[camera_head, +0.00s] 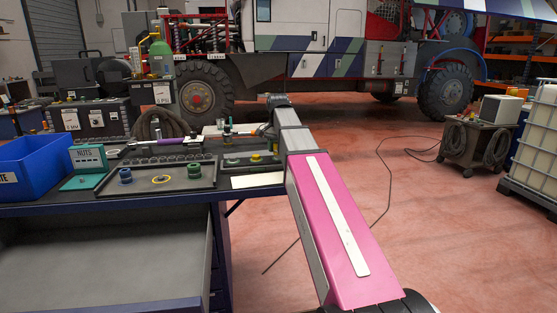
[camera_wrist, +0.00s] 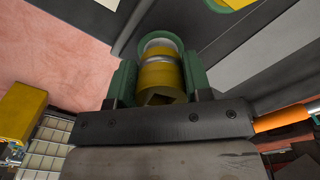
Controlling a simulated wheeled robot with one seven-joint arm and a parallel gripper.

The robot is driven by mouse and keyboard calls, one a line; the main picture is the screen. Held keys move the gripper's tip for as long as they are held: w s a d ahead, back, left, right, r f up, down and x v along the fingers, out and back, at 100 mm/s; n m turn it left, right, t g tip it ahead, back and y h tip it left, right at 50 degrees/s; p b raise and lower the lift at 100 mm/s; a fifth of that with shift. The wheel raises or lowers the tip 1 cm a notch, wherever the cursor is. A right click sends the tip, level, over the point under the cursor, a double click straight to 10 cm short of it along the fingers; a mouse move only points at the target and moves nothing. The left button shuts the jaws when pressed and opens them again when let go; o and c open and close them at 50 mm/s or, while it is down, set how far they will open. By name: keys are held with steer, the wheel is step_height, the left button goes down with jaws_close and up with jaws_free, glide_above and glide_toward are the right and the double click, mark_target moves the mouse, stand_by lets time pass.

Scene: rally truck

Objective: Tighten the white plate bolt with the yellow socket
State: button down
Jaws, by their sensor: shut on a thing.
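My gripper (camera_wrist: 163,88) shows in the wrist view with its green fingers shut on the yellow socket (camera_wrist: 158,75), a short yellow cylinder with a silvery band near its far end. In the head view my arm reaches over the workbench (camera_head: 95,210), and the gripper is small and hard to make out there. The socket tray (camera_head: 110,189) holds a blue socket (camera_head: 125,175) and a green socket (camera_head: 194,170), with a yellow-ringed empty place between them. A flat white plate (camera_head: 258,181) lies at the bench's right front. I cannot make out which bolt belongs to the white plate.
A dark holder with green and yellow pieces (camera_head: 255,157) sits behind the white plate. A blue bin (camera_head: 40,165) and a teal nuts box (camera_head: 88,162) stand left of the tray. A truck (camera_head: 310,50) stands behind. Floor to the right is mostly clear, with a cable.

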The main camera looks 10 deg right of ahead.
steer(key=shift+r, duration=1.95)
step_height(320, 180, up, 4)
steer(key=shift+f, duration=0.15)
stand_by(0.4)
steer(key=shift+d, duration=0.1)
steer(key=d+r, duration=0.1)
steer(key=w+d+r, duration=0.1)
steer(key=d, duration=0.1)
steer(key=d+r, duration=0.1)
steer(key=shift+w+d, duration=0.15)
steer(key=shift+d, duration=0.15)
stand_by(0.4)
